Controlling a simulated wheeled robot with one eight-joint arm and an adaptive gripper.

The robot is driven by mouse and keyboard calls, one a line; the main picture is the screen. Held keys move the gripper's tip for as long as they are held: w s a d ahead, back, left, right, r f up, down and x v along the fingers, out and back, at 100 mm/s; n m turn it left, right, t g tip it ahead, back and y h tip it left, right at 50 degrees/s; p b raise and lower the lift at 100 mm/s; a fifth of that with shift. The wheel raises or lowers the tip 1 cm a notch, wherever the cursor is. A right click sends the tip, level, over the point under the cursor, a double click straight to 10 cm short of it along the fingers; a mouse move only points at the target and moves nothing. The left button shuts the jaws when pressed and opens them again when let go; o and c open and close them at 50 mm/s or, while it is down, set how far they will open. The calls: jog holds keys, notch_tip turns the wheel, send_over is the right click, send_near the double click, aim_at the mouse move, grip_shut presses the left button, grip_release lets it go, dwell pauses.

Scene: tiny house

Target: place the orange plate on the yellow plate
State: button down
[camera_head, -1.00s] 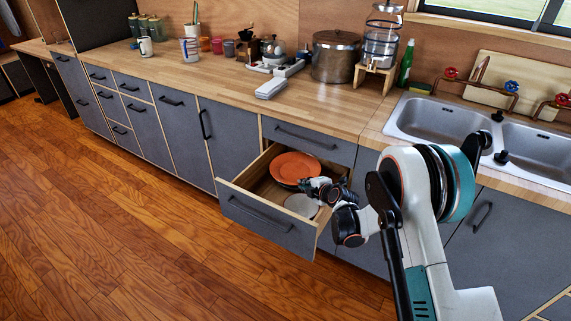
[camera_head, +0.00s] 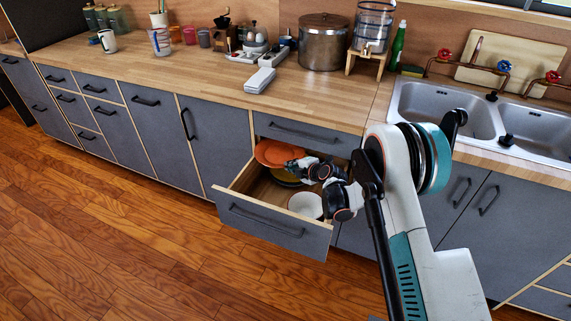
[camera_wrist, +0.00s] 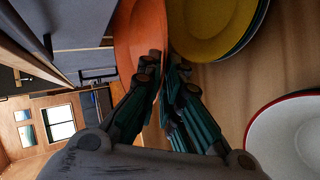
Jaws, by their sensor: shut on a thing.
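The orange plate (camera_head: 276,153) is tilted at the back of the open drawer in the head view. The yellow plate (camera_wrist: 213,28) lies in the drawer beside the orange plate, on top of darker dishes. In the head view the yellow plate (camera_head: 284,178) is partly hidden by the orange plate and my gripper.
A white bowl (camera_head: 305,205) with a red rim, which also shows in the wrist view (camera_wrist: 292,140), sits near the drawer front. The open drawer (camera_head: 265,228) has walls around the dishes. The countertop (camera_head: 200,90) is above, and floor is clear to the left.

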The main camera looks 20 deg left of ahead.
jog(key=shift+d+f, duration=0.15)
jog(key=shift+d, duration=0.05)
jog(key=shift+s+f, duration=0.1)
jog(key=shift+f, duration=0.35)
jog(key=shift+f, duration=0.15)
jog(key=c, duration=1.8)
grip_release()
